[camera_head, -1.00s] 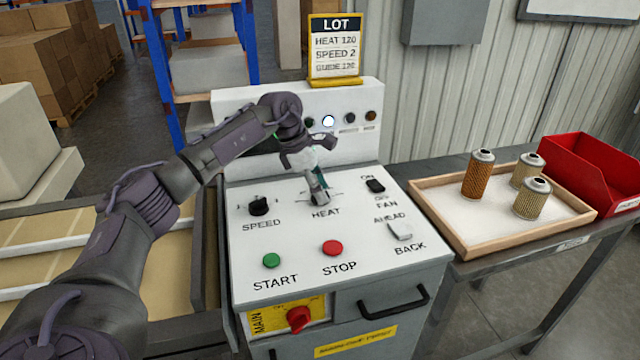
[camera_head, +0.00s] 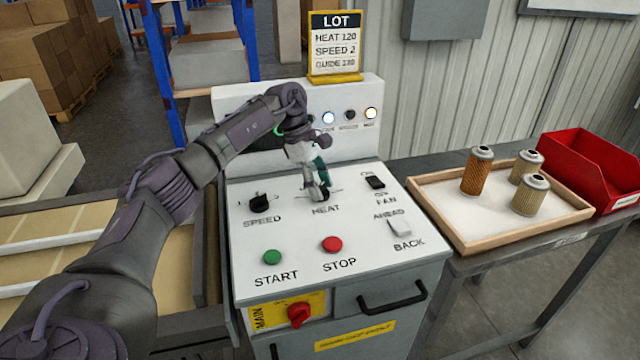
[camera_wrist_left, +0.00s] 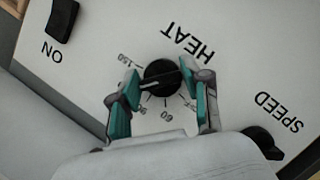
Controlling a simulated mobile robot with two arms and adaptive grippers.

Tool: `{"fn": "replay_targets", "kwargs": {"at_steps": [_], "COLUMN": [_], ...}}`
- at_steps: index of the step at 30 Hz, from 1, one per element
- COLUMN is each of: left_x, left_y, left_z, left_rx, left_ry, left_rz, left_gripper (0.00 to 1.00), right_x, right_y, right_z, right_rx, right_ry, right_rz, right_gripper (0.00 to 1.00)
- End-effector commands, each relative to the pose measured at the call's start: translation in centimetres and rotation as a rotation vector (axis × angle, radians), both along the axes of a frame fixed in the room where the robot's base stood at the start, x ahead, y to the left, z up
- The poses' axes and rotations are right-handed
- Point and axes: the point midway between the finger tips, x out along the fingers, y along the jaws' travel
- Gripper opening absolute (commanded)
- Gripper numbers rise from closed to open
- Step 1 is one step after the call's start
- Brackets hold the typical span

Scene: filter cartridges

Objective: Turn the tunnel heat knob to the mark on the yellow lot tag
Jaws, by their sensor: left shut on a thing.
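The black heat knob (camera_wrist_left: 162,78) sits above the HEAT label's dial on the white panel (camera_head: 297,229). In the left wrist view my left gripper (camera_wrist_left: 166,76) has one teal-padded finger on each side of it and is shut on it. The head view shows the gripper (camera_head: 318,190) over the dial, mostly covering the knob. A pale line crosses the knob; which end points is unclear. The yellow lot tag (camera_head: 336,78) reads HEAT 120 and SPEED 2. My right gripper is not in view.
The speed knob (camera_head: 258,202) is left of the heat knob, the fan switch (camera_head: 376,183) right. Green start (camera_head: 271,257) and red stop (camera_head: 332,244) buttons lie in front. A wooden tray (camera_head: 468,244) with filter cartridges and a red bin (camera_head: 583,170) stand right.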

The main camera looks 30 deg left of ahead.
Motion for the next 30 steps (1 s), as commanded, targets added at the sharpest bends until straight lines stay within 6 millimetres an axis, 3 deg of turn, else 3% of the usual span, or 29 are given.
{"fn": "replay_targets", "kwargs": {"at_steps": [7, 8, 12, 23, 30], "left_x": [0.1, 0.1, 0.1, 0.0, -0.2], "left_y": [0.1, 0.1, 0.1, 0.2, 1.8], "left_z": [0.1, 0.1, 0.1, 0.5, 4.3], "left_rx": [0.001, 0.001, 0.0, 0.0, 0.001], "left_ry": [-0.005, -0.005, -0.002, -0.002, -0.007], "left_rz": [0.002, 0.002, 0.002, 0.002, 0.004], "left_gripper": [0.13, 0.53, 0.73, 0.73, 0.73], "right_x": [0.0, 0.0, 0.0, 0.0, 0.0], "right_y": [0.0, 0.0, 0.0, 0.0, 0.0], "right_z": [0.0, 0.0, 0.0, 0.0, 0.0], "right_rx": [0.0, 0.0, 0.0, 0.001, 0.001], "right_ry": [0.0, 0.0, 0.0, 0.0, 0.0], "right_rz": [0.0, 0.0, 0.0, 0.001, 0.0], "right_gripper": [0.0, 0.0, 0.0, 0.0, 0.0]}}
